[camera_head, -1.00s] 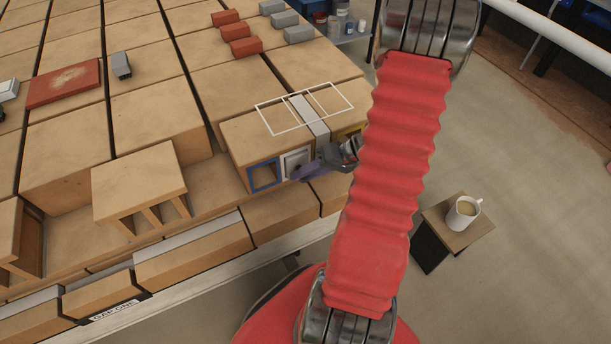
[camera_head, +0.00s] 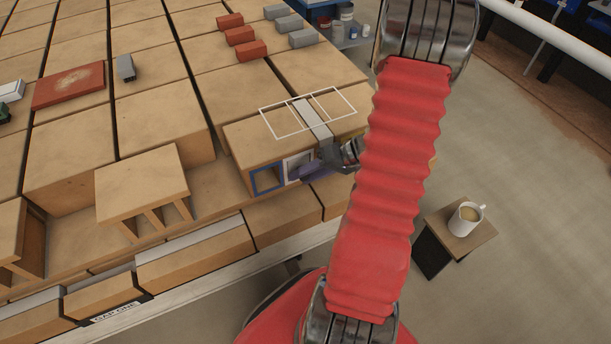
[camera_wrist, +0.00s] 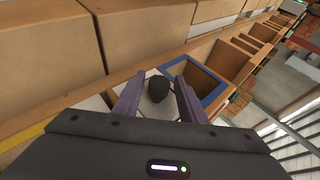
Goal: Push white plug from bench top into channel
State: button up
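A hollow brick (camera_head: 240,150) at the bench's front edge has a blue-framed channel (camera_head: 267,179) and, to its right, a white-framed opening (camera_head: 292,165). My gripper (camera_head: 308,168) is at the white-framed opening and partly hides it. In the wrist view my gripper (camera_wrist: 160,82) has its two purple fingers apart, on either side of a dark round knob (camera_wrist: 158,89) in front of a white face. Gaps show between knob and fingers. This white face may be the plug; I cannot tell how deep it sits. The blue channel (camera_wrist: 208,88) is just right of the fingers.
White outlined rectangles (camera_head: 283,122) and a grey strip (camera_head: 312,118) mark the brick's top. Red blocks (camera_head: 240,36) and grey blocks (camera_head: 290,22) stand at the back. Another hollow brick (camera_head: 140,185) stands to the left. A mug (camera_head: 466,217) is on a stool at right.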

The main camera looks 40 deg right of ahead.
jog(key=shift+o, duration=0.8)
jog(key=v, duration=1.3)
jog(key=shift+s+d+r, duration=0.15)
jog(key=shift+s+d, duration=0.05)
jog(key=shift+s, duration=0.1)
